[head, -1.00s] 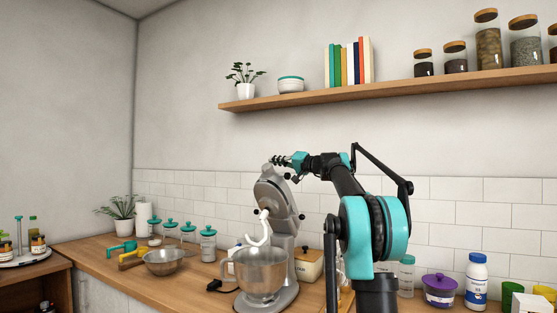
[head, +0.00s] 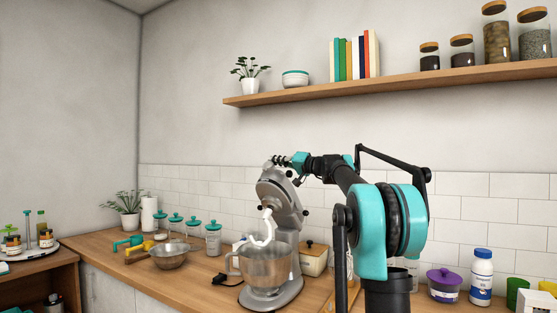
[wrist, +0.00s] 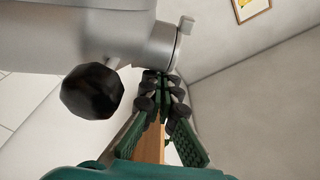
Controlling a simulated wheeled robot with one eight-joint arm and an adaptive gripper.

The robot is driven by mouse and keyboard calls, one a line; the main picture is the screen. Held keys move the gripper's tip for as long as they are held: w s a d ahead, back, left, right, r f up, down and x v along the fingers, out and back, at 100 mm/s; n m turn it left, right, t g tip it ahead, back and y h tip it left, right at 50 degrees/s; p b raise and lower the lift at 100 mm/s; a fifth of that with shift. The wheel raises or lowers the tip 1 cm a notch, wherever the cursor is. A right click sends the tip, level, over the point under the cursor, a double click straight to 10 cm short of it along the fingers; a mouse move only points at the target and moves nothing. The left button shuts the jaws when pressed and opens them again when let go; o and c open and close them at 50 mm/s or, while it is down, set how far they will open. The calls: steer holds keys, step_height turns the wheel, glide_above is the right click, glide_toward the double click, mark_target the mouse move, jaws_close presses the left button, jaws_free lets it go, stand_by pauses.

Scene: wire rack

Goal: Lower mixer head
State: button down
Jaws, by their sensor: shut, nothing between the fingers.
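The silver stand mixer (head: 280,200) stands on the wooden counter with its head tilted up. A white dough hook (head: 262,232) hangs from the head, over the metal bowl (head: 265,267). My gripper (head: 273,161) is at the top end of the raised head. In the wrist view the mixer head (wrist: 90,30) fills the upper left, with a dark knob (wrist: 92,91) on its side. The fingers of my gripper (wrist: 163,80) are shut with nothing between them, close by the head's end. Whether they touch it I cannot tell.
A small metal bowl (head: 171,256) and several teal-lidded jars (head: 213,240) stand left of the mixer. A beige box (head: 314,261) is just right of it. A purple-lidded pot (head: 443,285) and a white bottle (head: 481,277) are further right. A wooden shelf (head: 400,84) is above.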

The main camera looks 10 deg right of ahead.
steer(key=s+a+f+n, duration=0.3)
steer(key=s+f, duration=0.1)
steer(key=f, duration=0.2)
steer(key=s+a+f+n+y, duration=0.1)
steer(key=s+a+f+n, duration=0.3)
steer(key=s+f, duration=0.1)
steer(key=s+a+f+n+g, duration=0.1)
steer(key=s+a+f+n, duration=0.2)
steer(key=s+f, duration=0.2)
step_height(320, 180, down, 3)
steer(key=shift+s+a+r+y, duration=0.1)
steer(key=shift+s+a+y, duration=0.1)
steer(key=shift+a+y, duration=0.1)
